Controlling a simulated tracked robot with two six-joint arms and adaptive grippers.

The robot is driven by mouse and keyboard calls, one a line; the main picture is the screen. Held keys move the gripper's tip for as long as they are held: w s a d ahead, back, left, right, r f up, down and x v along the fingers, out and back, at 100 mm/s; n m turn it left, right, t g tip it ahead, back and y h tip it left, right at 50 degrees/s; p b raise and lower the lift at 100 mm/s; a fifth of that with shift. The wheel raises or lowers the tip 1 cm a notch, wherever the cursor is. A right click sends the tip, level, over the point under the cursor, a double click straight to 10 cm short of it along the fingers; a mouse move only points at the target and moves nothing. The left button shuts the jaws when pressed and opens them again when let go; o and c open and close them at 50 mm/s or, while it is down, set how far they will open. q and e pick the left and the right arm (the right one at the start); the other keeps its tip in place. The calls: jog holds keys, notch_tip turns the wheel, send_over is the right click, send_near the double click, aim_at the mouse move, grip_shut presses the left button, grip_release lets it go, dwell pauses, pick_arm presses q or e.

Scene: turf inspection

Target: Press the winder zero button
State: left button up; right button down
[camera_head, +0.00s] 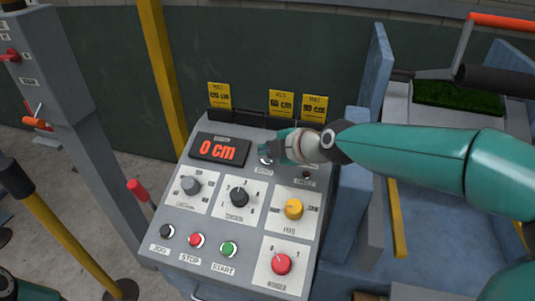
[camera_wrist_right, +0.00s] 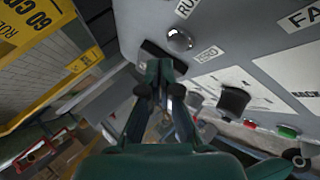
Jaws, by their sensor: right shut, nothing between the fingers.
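The grey winder console (camera_head: 208,215) stands in the middle of the head view, with a dark display (camera_head: 219,149) reading 0 cm in red. My right gripper (camera_head: 264,153) is shut and empty over the upper panel, just right of the display. A pale round button (camera_head: 265,160) shows partly under its fingertips, above a small label. In the right wrist view the closed fingertips (camera_wrist_right: 162,68) are near the panel, beside a silver dome (camera_wrist_right: 179,40) and a small label (camera_wrist_right: 207,54) that seems to read ZERO. Whether the fingers touch the button I cannot tell.
Several knobs, including a yellow one (camera_head: 293,209) and a red one (camera_head: 281,264), and red and green buttons (camera_head: 229,248) sit lower on the console. Yellow cards (camera_head: 281,103) stand along its back edge. A yellow post (camera_head: 163,75) rises behind; a grey cabinet (camera_head: 55,80) stands left.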

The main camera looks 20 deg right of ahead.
jog(key=shift+r, duration=0.1)
jog(key=r+p, duration=0.1)
jog(key=s+r+p, duration=0.1)
jog(key=r+p, duration=0.1)
jog(key=a+r+p, duration=0.1)
jog(key=shift+s+r+p, duration=0.2)
jog(key=shift+r+p, duration=0.05)
jog(key=shift+p, duration=0.15)
jog(key=shift+d+f, duration=0.1)
dwell(0.8)
